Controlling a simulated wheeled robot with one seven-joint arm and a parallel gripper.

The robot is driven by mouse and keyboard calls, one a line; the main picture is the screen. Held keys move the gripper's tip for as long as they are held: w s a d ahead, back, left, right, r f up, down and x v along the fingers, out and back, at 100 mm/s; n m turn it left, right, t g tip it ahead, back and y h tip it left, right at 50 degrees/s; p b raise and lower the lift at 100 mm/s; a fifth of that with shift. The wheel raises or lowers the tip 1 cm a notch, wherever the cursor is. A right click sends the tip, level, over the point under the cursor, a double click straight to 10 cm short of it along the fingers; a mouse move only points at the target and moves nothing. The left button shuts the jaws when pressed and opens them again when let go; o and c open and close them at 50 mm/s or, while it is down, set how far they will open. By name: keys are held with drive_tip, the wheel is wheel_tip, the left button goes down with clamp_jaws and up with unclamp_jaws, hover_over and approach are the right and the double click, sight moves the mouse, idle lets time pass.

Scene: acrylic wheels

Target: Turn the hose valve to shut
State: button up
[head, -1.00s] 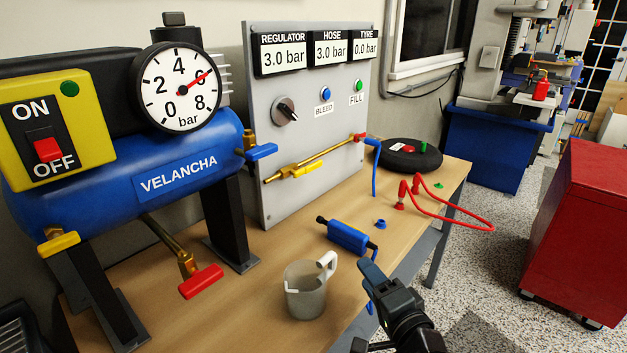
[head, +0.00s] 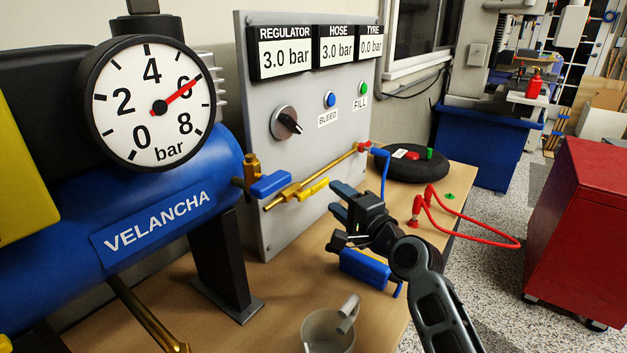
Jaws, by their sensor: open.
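A brass pipe (head: 337,164) runs along the front of the grey panel (head: 262,90). A yellow lever (head: 313,190) lies roughly along this pipe, near its lower left end. A blue lever (head: 270,184) is on the brass fitting at the tank outlet. A small red part (head: 363,147) sits at the pipe's far end, where the blue hose (head: 386,172) starts. No label shows which one is the hose valve. My gripper (head: 338,200) is open and empty in front of the panel, just right of the yellow lever in the picture, with fingers pointing left. They appear apart from it.
The displays read regulator 3.0, hose 3.0 and tyre 0.0 bar. A blue tool (head: 364,268) lies on the bench below my gripper, partly hidden. A mug (head: 322,332) stands near the front. A black tyre (head: 418,160) and red hose (head: 470,240) are to the right.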

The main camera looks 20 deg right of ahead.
sight(322, 186)
drive_tip(key=x, duration=0.7)
drive_tip(key=shift+w+a, duration=0.1)
drive_tip(key=shift+w, duration=0.05)
drive_tip(key=shift+c, duration=0.2)
clamp_jaws()
